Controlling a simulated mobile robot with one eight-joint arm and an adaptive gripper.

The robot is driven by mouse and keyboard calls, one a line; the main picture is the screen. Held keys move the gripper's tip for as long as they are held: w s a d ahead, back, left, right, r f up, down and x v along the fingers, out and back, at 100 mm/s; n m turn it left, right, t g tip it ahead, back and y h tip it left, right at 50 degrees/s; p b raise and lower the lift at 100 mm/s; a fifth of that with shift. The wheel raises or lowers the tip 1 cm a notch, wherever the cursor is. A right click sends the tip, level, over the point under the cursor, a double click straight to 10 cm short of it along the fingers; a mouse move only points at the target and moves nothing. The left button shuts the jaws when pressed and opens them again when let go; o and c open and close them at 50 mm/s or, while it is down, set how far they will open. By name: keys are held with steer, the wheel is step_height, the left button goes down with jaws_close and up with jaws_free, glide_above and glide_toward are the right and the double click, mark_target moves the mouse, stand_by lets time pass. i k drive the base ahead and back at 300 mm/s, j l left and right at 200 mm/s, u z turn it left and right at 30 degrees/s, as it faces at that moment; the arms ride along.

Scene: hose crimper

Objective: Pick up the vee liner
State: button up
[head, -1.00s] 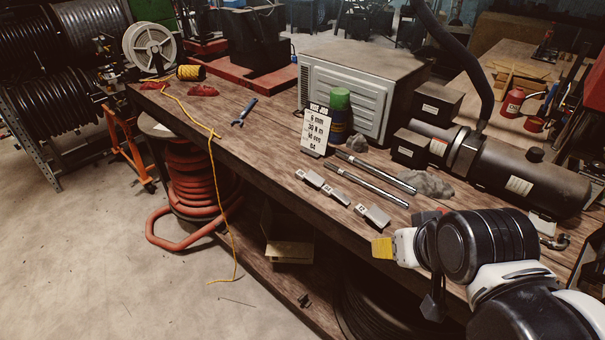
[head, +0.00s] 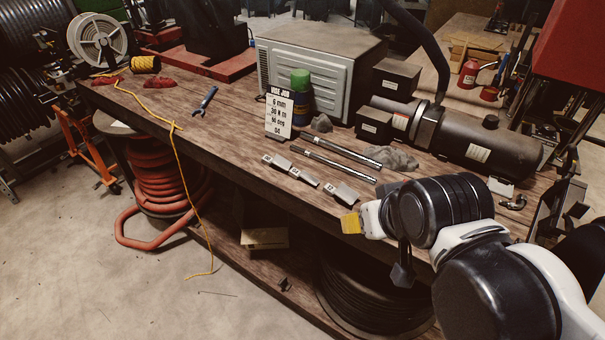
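Three small grey metal blocks lie in a row near the front edge of the wooden workbench (head: 225,118): a left block (head: 276,161), a middle block (head: 304,176) and a right block (head: 342,193). Each has a small pale tag, too small to read, so I cannot tell which is the vee liner. My gripper (head: 402,268) shows as a dark shape hanging below my wrist at the bench's front edge. It is right of and in front of the blocks, apart from them. Its fingers are mostly hidden, so its opening cannot be made out.
Two metal rods (head: 335,160) lie behind the blocks. A job card (head: 278,116) and a green-capped can (head: 300,95) stand beyond them. A black cylindrical machine (head: 465,140) fills the right rear.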

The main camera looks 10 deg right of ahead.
mark_target(295, 173)
steer(key=l+z, duration=0.1)
steer(key=z, duration=0.3)
steer(key=l+z, duration=0.15)
steer(key=z, duration=0.2)
steer(key=l+z, duration=0.1)
steer(key=z, duration=0.3)
steer(key=l+z, duration=0.1)
steer(key=z, duration=0.25)
steer(key=u, duration=1.9)
steer(key=i+j+z, duration=0.45)
steer(key=j, duration=0.3)
steer(key=i+j+z, duration=0.25)
steer(key=j, duration=0.2)
steer(key=i, duration=0.05)
